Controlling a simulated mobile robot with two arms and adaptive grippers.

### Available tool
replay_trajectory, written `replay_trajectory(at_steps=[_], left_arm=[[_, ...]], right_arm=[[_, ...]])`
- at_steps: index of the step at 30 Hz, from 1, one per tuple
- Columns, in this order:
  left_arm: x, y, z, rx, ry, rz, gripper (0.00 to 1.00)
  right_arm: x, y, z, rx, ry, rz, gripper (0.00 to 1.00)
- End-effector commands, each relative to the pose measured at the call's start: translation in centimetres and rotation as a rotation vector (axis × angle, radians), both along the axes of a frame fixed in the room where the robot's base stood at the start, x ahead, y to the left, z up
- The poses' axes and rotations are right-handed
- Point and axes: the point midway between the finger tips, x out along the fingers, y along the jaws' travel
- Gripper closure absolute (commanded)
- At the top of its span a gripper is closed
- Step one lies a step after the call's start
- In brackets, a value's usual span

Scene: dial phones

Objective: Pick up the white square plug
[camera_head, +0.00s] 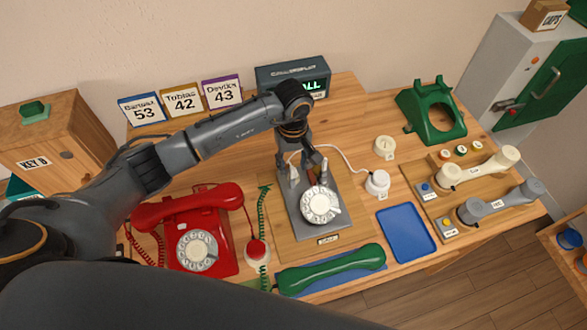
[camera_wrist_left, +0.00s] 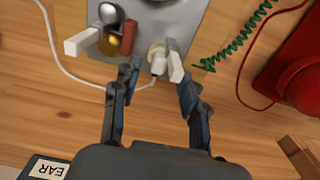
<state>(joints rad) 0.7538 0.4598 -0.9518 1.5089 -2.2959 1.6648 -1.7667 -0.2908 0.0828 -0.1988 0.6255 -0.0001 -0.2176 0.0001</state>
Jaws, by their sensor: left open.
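The white plug (camera_wrist_left: 157,57) shows in the left wrist view at the edge of a grey phone base (camera_wrist_left: 185,18), with a white cord leading away from it. It is beside a white upright prong (camera_wrist_left: 175,66) of the base. My left gripper (camera_wrist_left: 158,82) is open and empty, pointing at the plug, with its fingertips on either side and just short of it. In the head view my left gripper (camera_head: 300,160) is over the back edge of the grey dial phone (camera_head: 303,220) and hides the plug. My right gripper is in neither view.
A red phone (camera_head: 200,240) stands to the left, with a green coiled cord beside it. A green handset (camera_head: 330,269) lies in front. A white round piece (camera_head: 377,183) and a blue tray (camera_head: 405,232) are to the right. A dark display box (camera_head: 293,78) stands behind.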

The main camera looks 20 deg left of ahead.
Motion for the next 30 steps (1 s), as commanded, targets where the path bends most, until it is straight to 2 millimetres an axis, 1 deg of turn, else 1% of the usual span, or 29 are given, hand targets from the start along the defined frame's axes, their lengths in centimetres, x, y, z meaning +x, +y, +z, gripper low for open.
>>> replay_trajectory(at_steps=[1,3,6,9,13,14,15,20,30], left_arm=[[-0.2,-0.3,-0.4,-0.002,0.006,0.001,0.57],[-0.1,-0.2,-1.5,-0.002,0.003,0.002,0.57],[0.0,-0.2,-2.4,-0.001,0.0,0.001,0.57],[0.0,-0.2,-2.7,-0.001,-0.001,0.001,0.57],[0.0,-0.2,-2.7,-0.001,-0.001,0.0,0.57],[0.0,-0.2,-2.7,-0.001,-0.001,0.0,0.59],[0.0,-0.2,-2.7,-0.001,-0.001,0.0,0.67],[0.0,-0.2,-2.6,-0.001,-0.001,0.0,0.99],[0.1,-0.2,-2.5,-0.001,-0.002,0.0,1.0]], right_arm=[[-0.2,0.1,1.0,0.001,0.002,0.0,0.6],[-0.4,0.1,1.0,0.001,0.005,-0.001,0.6],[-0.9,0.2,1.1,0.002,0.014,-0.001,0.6],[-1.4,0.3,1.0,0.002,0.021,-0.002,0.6],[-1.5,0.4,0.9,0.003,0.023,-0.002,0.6],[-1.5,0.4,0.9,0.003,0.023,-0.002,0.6],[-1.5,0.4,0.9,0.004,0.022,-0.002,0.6],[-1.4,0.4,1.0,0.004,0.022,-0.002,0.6],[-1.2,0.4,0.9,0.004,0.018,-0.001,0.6]])
